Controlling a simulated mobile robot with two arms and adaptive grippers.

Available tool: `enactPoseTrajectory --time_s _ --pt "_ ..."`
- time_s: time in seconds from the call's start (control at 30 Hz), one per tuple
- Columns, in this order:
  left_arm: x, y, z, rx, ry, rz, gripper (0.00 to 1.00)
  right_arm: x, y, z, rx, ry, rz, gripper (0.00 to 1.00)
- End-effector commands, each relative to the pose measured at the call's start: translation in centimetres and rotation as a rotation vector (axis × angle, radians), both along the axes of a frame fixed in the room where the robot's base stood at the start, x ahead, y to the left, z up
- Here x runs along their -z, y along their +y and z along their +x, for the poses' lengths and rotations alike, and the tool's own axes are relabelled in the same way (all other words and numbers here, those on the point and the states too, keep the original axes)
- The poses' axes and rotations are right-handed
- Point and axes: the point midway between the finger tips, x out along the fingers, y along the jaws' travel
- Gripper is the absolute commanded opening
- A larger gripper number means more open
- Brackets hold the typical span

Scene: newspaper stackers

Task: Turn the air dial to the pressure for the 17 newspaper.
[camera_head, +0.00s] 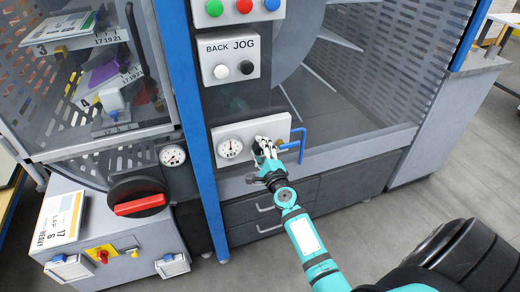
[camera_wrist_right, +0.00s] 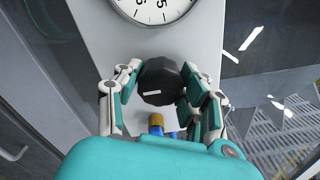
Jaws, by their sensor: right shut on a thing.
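The air dial is a black faceted knob (camera_wrist_right: 160,84) with a white mark, on a pale panel under a round white gauge (camera_wrist_right: 152,8). In the head view the gauge (camera_head: 230,148) sits left on the panel (camera_head: 268,125), and my gripper hides the knob. My right gripper (camera_head: 265,152) is at the panel; its fingers (camera_wrist_right: 160,76) are closed around the knob from both sides in the wrist view. The gauge needle is too small to read surely. A card (camera_head: 60,217) at the left reads 17, 6 and HEAVY. My left gripper is not in view.
A blue bent pipe (camera_head: 299,142) sticks out just right of my gripper. A BACK/JOG button box (camera_head: 229,58) is above. A blue post (camera_head: 198,130) stands left of the panel. A second gauge (camera_head: 172,155) and a red-handled switch (camera_head: 140,204) are further left.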

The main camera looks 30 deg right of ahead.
Motion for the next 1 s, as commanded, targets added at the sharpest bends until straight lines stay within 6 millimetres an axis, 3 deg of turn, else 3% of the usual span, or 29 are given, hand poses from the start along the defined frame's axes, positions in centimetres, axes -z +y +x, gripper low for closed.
enactPoseTrajectory --time_s 0.33,0.37,0.43,0.77,1.0 --pt "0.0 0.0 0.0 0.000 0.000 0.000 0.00 0.2 0.0 -0.1 0.000 0.003 0.002 0.08" --pt "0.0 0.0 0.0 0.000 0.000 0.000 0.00 0.2 0.0 -0.1 0.000 0.003 0.002 0.44" --pt "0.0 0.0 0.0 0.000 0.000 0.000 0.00 0.2 0.0 -0.1 0.000 0.003 0.002 0.51" --pt "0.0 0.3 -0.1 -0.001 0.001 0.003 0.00 0.2 0.2 -0.5 0.000 0.002 0.002 0.51" --pt "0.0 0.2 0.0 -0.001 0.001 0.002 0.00 0.3 1.1 -4.7 0.000 0.004 0.001 0.51"
